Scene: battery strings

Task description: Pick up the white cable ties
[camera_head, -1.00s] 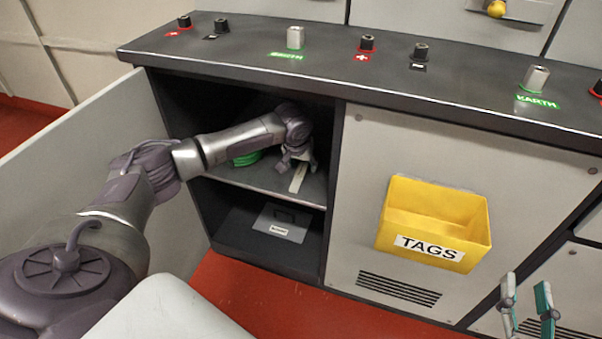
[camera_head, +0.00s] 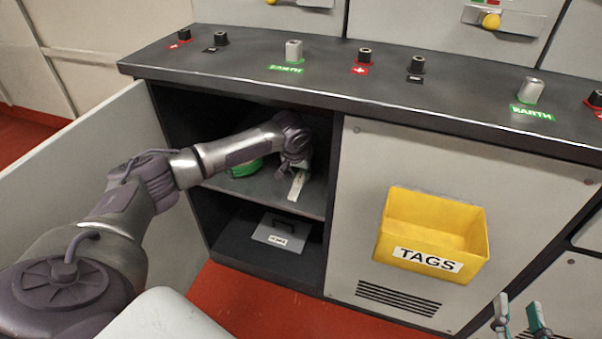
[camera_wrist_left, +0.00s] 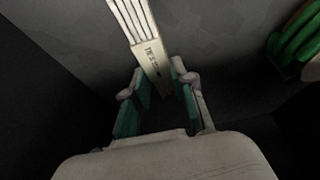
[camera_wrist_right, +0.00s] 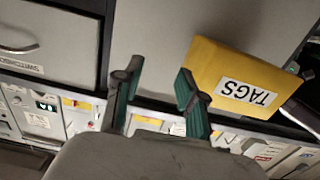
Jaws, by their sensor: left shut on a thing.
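The white cable ties (camera_head: 298,184) are a pale bundle on the upper shelf inside the open cabinet. In the left wrist view the ties (camera_wrist_left: 146,42) are a flat strip of thin bands with a printed label, its near end between the fingers. My left gripper (camera_head: 294,163) reaches into the cabinet and is shut on this end. It also shows in the left wrist view (camera_wrist_left: 160,84). Part of it is dark and hard to make out. My right gripper (camera_head: 519,318) is at the lower right of the head view, open and empty; its fingers stand apart in the right wrist view (camera_wrist_right: 158,80).
A green coil (camera_head: 245,167) sits on the same shelf (camera_head: 265,188), left of the ties. A grey labelled case (camera_head: 282,232) is below. The open door (camera_head: 110,170) stands left, and a yellow TAGS box (camera_head: 435,225) hangs on the right panel.

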